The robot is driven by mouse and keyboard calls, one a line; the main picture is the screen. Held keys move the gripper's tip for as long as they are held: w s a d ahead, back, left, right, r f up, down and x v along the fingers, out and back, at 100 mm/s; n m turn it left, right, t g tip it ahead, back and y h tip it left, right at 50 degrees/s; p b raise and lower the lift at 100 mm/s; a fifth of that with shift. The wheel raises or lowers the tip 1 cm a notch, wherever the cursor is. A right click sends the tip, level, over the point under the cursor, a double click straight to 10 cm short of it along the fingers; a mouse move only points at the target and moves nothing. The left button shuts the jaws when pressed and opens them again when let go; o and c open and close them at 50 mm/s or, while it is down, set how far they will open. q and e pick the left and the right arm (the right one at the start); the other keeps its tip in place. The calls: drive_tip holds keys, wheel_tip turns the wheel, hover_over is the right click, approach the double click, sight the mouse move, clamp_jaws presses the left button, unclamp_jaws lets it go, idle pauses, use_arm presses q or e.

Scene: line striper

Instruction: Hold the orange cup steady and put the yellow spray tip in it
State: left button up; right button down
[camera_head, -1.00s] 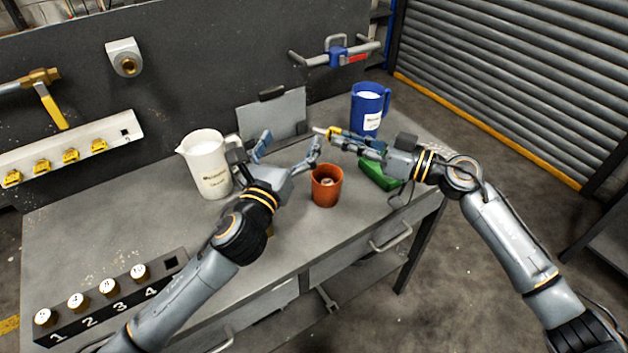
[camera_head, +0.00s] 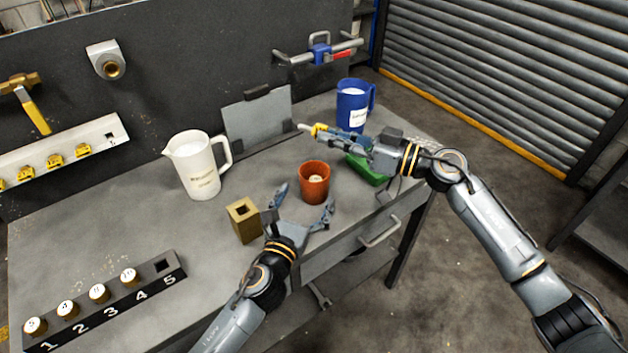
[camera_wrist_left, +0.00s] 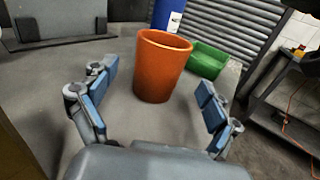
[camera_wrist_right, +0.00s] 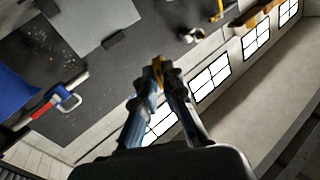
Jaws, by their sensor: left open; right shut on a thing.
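My right gripper (camera_head: 326,136) is above the bench behind the cup, shut on the yellow spray tip (camera_head: 318,130), whose pale end points left. In the right wrist view the yellow tip (camera_wrist_right: 158,72) sits between the closed fingers.
A white pitcher (camera_head: 194,166) and a brass block (camera_head: 243,221) stand left of the cup. A blue pitcher (camera_head: 351,107) and green tray (camera_head: 366,168) are behind and right. A numbered rack (camera_head: 110,306) holds several caps. A rail (camera_head: 60,160) holds several yellow tips.

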sight(314, 179)
use_arm(q)
drive_tip(key=x, duration=0.4)
drive_tip(key=shift+w+f, duration=0.2)
drive_tip(key=shift+w, duration=0.05)
drive_tip(key=shift+w+d+r, duration=0.1)
drive_tip(key=shift+w+d, duration=0.2)
drive_tip(key=shift+w, duration=0.25)
use_arm(e)
drive_tip(key=shift+w, duration=0.1)
drive_tip(key=shift+f, duration=0.1)
use_arm(q)
drive_tip(key=shift+c, duration=0.3)
